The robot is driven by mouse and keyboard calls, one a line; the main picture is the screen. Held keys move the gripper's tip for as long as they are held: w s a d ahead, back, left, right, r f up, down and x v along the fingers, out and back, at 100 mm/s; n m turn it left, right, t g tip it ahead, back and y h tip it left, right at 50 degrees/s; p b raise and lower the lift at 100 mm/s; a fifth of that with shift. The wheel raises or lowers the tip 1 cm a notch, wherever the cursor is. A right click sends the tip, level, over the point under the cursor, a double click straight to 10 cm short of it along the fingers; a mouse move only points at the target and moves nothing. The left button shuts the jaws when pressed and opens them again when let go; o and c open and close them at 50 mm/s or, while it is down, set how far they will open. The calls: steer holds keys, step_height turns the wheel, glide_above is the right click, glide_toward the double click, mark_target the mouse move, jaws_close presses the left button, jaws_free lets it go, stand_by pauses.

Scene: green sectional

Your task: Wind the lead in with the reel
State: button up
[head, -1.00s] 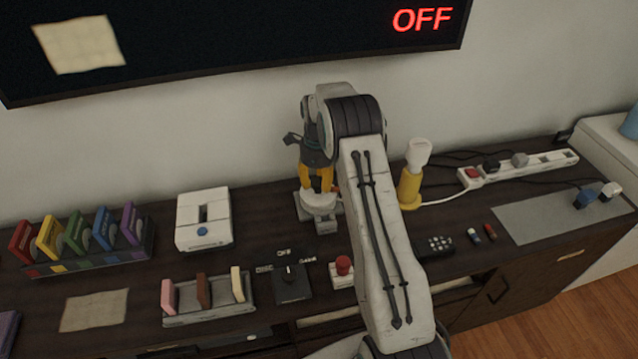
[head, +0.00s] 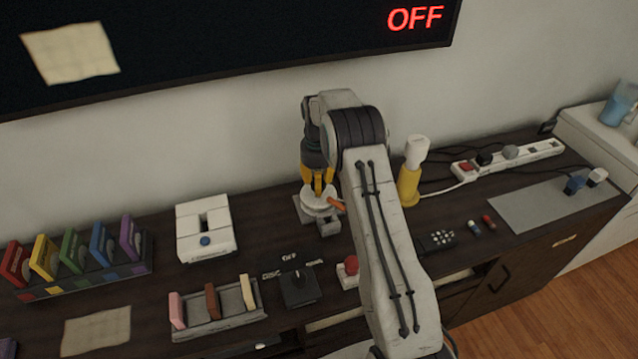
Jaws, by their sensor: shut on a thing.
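The reel (head: 319,205) looks like a white round drum on a grey base, standing on the dark cabinet near the wall. An orange piece (head: 337,203) sticks out at the drum's right side. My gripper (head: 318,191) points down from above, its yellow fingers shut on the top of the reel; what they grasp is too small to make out. My arm hides the space just right of the reel.
A white box with a blue button (head: 206,228) stands left of the reel. A dark switch block (head: 298,288) and a red button (head: 348,270) are in front. A remote (head: 437,241) lies to the right. The screen (head: 390,25) above reads OFF.

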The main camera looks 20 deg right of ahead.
steer(key=shift+w+m, duration=0.15)
steer(key=shift+m, duration=0.55)
steer(key=o, duration=1.1)
steer(key=shift+w, duration=0.1)
steer(key=shift+o, duration=0.8)
steer(key=shift+r, duration=0.1)
step_height(320, 180, up, 12)
